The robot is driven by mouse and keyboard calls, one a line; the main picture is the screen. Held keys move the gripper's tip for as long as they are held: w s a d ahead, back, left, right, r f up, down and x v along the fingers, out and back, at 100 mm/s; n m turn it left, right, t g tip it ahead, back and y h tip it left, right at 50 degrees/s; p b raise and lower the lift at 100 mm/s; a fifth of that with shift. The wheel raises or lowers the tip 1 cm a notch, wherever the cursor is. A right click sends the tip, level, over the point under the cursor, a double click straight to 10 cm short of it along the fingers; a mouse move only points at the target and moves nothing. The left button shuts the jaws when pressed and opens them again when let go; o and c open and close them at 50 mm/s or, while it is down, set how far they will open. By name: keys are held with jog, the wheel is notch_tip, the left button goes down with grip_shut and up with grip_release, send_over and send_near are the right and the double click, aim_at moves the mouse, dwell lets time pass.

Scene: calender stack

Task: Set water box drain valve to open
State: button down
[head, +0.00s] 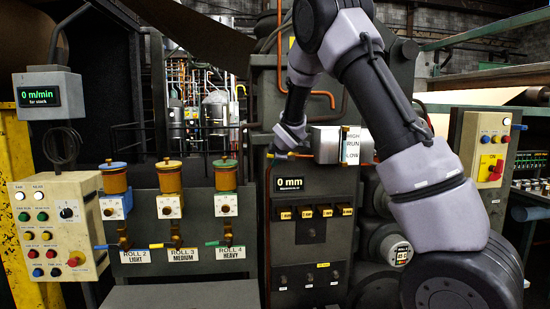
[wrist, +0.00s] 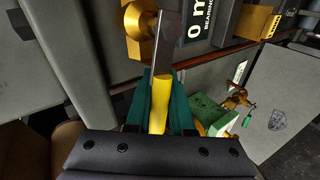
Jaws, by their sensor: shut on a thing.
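The drain valve shows in the wrist view as a brass body (wrist: 138,28) with a flat grey metal lever (wrist: 168,42) and a yellow handle grip (wrist: 160,102). My gripper (wrist: 160,84) has its green fingers on both sides of the yellow grip and is shut on it. In the head view, my gripper (head: 271,155) is small and partly hidden by my wrist, just left of the valve. The water box (head: 324,143) is a silver box with a HIGH/RUN/LOW label. The head view does not show the lever angle clearly.
The 0 mm display panel (head: 290,184) lies just below the valve. Roll valves with blue, yellow and green-topped pots, including the ROLL 4 valve (head: 224,203), stand to the lower left. A button panel (head: 58,228) is at far left. My forearm covers the area right of the water box.

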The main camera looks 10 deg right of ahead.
jog(key=shift+f+n+h, duration=0.5)
jog(key=shift+f+h, duration=0.1)
jog(key=shift+h, duration=0.1)
jog(key=shift+d, duration=0.15)
jog(key=c, duration=0.8)
grip_release()
jog(key=v, duration=1)
jog(key=shift+s+r, duration=0.25)
jog(key=shift+s, duration=0.05)
